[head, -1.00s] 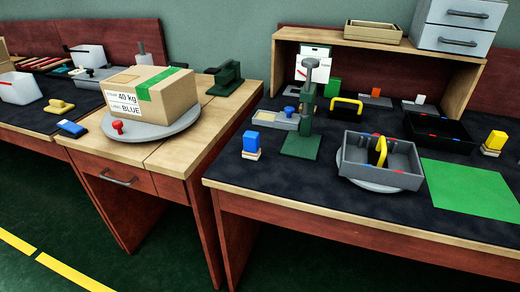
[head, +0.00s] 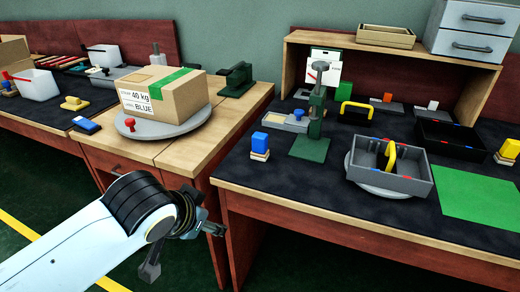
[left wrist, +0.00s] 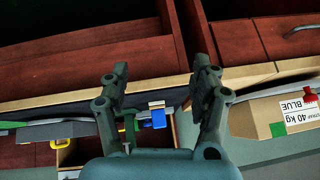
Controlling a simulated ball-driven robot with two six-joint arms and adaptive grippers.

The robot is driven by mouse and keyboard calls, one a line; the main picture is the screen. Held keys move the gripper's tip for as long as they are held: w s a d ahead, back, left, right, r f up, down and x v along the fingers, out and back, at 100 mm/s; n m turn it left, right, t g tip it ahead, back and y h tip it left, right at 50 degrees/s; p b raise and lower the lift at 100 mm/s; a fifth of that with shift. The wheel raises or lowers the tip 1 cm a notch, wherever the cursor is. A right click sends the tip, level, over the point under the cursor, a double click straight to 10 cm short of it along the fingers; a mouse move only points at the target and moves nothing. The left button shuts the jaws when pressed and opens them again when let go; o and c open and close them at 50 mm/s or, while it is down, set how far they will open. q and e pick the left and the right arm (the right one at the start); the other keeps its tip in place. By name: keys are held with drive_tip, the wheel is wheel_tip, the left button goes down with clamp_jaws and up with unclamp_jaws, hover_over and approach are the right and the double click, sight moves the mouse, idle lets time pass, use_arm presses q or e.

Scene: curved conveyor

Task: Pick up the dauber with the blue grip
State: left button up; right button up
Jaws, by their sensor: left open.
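The dauber with the blue grip (head: 260,141) stands upright on the dark mat near the front left corner of the right-hand table, its blue block above a pale base. It also shows in the left wrist view (left wrist: 157,116), between and beyond my fingers. My left gripper (head: 215,229) is in front of the tables, lower and to the left of the dauber, apart from it. In the left wrist view my left gripper (left wrist: 160,78) has its fingers spread with nothing between them. My right gripper is not in view.
A green press (head: 316,120) stands right of the dauber, and a grey tray (head: 410,187) sits on a round disc. A yellow-topped dauber (head: 509,149) is at the far right. A cardboard box (head: 180,95) rests on a turntable on the wooden table. A gap separates the tables.

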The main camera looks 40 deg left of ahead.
use_arm(q)
drive_tip(key=w+a+r+n+t+y, duration=0.1)
drive_tip(key=w+a+r+n+t, duration=0.25)
drive_tip(key=w, duration=0.65)
drive_tip(key=m+t, duration=0.2)
drive_tip(key=t, duration=0.2)
approach(258, 139)
drive_tip(key=shift+w+a+f, duration=0.1)
drive_tip(key=shift+a+f, duration=0.2)
drive_tip(key=shift+a, duration=0.15)
drive_tip(key=shift+h, duration=0.3)
drive_tip(key=x, duration=0.5)
drive_tip(key=shift+w+r, duration=0.1)
drive_tip(key=shift+w, duration=0.35)
drive_tip(key=x, duration=0.5)
drive_tip(key=shift+w+b, duration=0.2)
drive_tip(key=shift+b, duration=0.15)
drive_tip(key=c, duration=1.3)
